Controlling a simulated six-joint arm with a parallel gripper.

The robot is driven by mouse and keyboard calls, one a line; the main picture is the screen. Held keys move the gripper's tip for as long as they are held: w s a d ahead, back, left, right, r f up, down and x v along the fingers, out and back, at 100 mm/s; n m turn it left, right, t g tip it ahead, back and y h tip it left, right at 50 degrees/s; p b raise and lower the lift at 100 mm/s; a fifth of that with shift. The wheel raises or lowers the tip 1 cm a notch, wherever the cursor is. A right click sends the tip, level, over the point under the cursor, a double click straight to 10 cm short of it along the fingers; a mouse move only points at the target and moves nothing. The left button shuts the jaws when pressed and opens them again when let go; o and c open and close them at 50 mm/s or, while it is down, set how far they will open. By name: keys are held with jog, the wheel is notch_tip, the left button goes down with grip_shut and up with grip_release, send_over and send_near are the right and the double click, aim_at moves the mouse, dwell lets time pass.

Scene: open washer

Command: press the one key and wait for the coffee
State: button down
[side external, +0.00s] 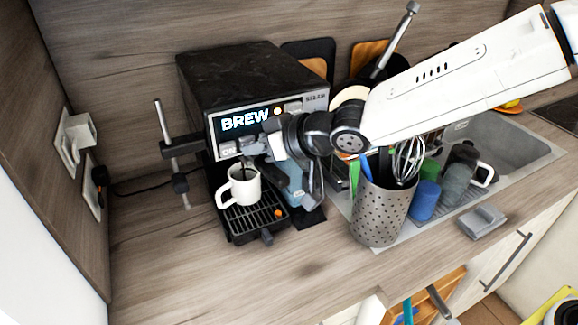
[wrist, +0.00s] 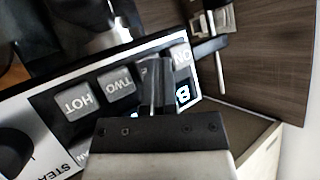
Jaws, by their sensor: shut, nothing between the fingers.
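The black coffee machine (side external: 250,75) stands against the back wall, its display (side external: 245,120) lit with BREW. In the wrist view the ONE key (wrist: 182,58) is partly hidden behind my gripper (wrist: 157,70), beside the TWO key (wrist: 116,82) and HOT key (wrist: 75,102). My gripper is shut and empty at the panel; contact with the key cannot be told. A white cup (side external: 243,187) stands upright on the drip tray (side external: 256,220). A thin dark line above it may be coffee.
A perforated steel utensil holder (side external: 379,215) stands right of the machine, near my arm, with a whisk in it. A sink (side external: 535,152) lies farther right. A metal rod stand (side external: 170,150) is at the machine's left.

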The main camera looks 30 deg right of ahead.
jog(key=shift+s, duration=0.55)
dwell(0.4)
jog(key=shift+s, duration=2.9)
jog(key=s+d+f+m+g+h, duration=0.3)
jog(key=s+d+f+m, duration=0.1)
jog(key=d+f, duration=0.45)
jog(key=s+d+f+m+g+h, duration=0.3)
jog(key=s+d+f, duration=0.1)
jog(key=d+f, duration=0.4)
jog(key=s+d+r+n, duration=0.1)
jog(key=s+d+r, duration=0.1)
jog(key=d, duration=0.5)
jog(key=s+d+r+n+g+h, duration=0.1)
jog(key=s+d, duration=0.1)
jog(key=d, duration=0.6)
jog(key=shift+r+h, duration=0.3)
jog(key=shift+r, duration=0.05)
